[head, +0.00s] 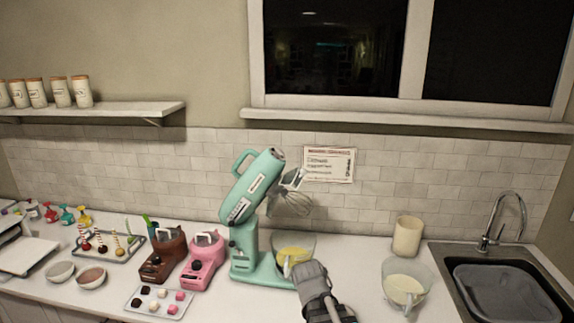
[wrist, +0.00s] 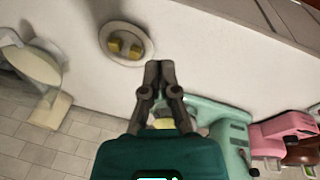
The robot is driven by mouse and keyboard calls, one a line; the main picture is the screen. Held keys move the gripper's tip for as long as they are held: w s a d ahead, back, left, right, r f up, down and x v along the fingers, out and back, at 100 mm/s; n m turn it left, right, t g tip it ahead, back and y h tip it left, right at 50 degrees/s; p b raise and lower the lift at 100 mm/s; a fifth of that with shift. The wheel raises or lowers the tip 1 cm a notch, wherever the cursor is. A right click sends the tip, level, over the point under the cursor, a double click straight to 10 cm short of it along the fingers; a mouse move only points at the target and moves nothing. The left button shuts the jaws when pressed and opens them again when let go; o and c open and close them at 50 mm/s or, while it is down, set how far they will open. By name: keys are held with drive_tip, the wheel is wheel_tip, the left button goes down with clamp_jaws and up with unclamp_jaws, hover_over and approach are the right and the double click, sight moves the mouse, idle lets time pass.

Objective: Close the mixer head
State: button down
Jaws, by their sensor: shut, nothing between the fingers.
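The teal stand mixer (head: 243,252) stands on the counter, with its head (head: 252,188) tilted up and back. The wire whisk (head: 288,203) hangs from the raised head, above a clear bowl (head: 296,251) with yellow contents on the mixer's base. My gripper (head: 311,272) is low in front of the bowl, to the right of the mixer base and apart from the raised head. In the wrist view my gripper (wrist: 160,68) has its fingertips together, with nothing between them. The mixer (wrist: 222,117) shows partly there, behind the gripper; its bowl is mostly hidden.
A clear jug (head: 406,284), a cream canister (head: 407,236) and the sink (head: 505,290) are to the right. A round dish with yellow pieces (wrist: 126,43) shows in the wrist view.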

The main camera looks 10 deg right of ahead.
drive_tip(key=w+d+r+n+t+h+p, duration=0.15)
drive_tip(key=w+r+t+h+p, duration=0.6)
drive_tip(key=w+r, duration=0.8)
drive_tip(key=w+a+r+n+t+y+p, duration=0.1)
drive_tip(key=w+a+r+n+t+p, duration=0.1)
drive_tip(key=r, duration=0.6)
drive_tip(key=w+a+r+n+t+p, duration=0.2)
drive_tip(key=w+a+r+p, duration=0.3)
drive_tip(key=r, duration=0.4)
drive_tip(key=shift+w+r+t+y+p, duration=0.2)
drive_tip(key=shift+w+t+y+p, duration=0.15)
drive_tip(key=shift+w+t+p, duration=0.55)
drive_tip(key=shift+w+d, duration=0.1)
drive_tip(key=shift+b+x, duration=0.8)
drive_tip(key=shift+x, duration=4.2)
drive_tip(key=shift+f, duration=0.15)
drive_tip(key=shift+f, duration=0.1)
